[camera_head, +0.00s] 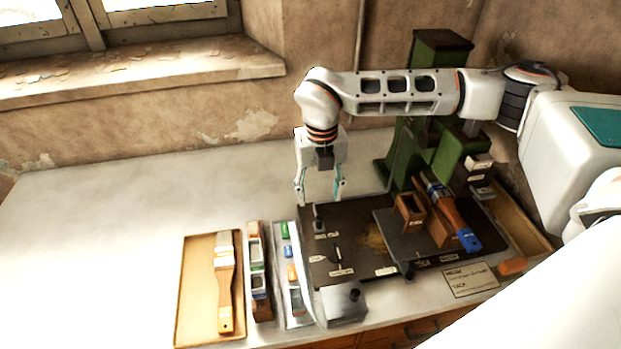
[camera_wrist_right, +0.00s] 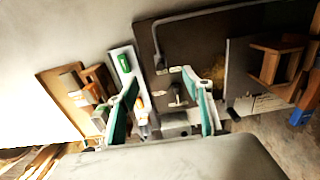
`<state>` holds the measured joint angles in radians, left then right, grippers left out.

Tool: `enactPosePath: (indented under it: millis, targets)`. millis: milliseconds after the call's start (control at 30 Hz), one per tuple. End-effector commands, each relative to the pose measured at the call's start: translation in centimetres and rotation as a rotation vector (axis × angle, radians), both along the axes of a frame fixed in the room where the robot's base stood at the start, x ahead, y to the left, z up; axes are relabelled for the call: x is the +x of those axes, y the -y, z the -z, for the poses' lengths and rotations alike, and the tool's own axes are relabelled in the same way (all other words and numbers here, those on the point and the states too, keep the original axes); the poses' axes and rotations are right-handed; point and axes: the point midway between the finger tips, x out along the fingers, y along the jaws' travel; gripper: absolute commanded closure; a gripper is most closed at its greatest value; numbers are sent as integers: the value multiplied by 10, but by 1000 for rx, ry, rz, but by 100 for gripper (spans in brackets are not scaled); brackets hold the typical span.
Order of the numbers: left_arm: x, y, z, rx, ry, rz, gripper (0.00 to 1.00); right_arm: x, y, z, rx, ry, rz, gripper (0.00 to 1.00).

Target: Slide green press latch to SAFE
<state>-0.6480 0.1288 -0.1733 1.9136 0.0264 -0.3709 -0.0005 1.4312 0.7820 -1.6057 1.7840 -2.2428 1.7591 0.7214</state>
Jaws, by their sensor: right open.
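The green press (camera_head: 430,130) stands at the back right of the bench, partly behind my right arm. Its dark base plate (camera_head: 360,225) carries a small dark upright knob (camera_head: 318,222) at the back left and a dark lever (camera_head: 337,256) nearer the front, each beside a pale label. I cannot read the labels or tell for sure which is the latch. My right gripper (camera_head: 320,188) points down, open and empty, above the back-left knob. In the wrist view its fingers (camera_wrist_right: 166,88) are spread, with the lever (camera_wrist_right: 177,94) between them and the knob (camera_wrist_right: 161,64) beyond. My left gripper is not in view.
A tray with a brush (camera_head: 225,282), a narrow wooden holder (camera_head: 258,280) and a grey tray (camera_head: 298,300) with coloured blocks stand left of the plate. The bench's left side is clear.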

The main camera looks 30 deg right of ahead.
Motion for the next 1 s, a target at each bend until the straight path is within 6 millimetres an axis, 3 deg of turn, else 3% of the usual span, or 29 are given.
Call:
enactPosePath:
  millis: [167, 333, 500, 600, 933, 967, 1000]
  targets:
    - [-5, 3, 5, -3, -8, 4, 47, -1, 0, 15, 0, -2, 0, 50]
    - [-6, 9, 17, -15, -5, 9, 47, 0, 0, 45, -1, -1, 0, 50]
    - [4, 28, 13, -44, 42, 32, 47, -1, 0, 79, 0, -3, -2, 50]
    - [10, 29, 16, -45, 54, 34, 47, -1, 0, 92, 1, -3, -1, 50]
    - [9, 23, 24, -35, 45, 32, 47, 0, 0, 97, 1, 0, 0, 50]
    - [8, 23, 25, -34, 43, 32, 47, 0, 0, 97, 1, 0, 0, 53]
    - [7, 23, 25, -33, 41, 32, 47, 0, 0, 97, 1, 0, 0, 63]
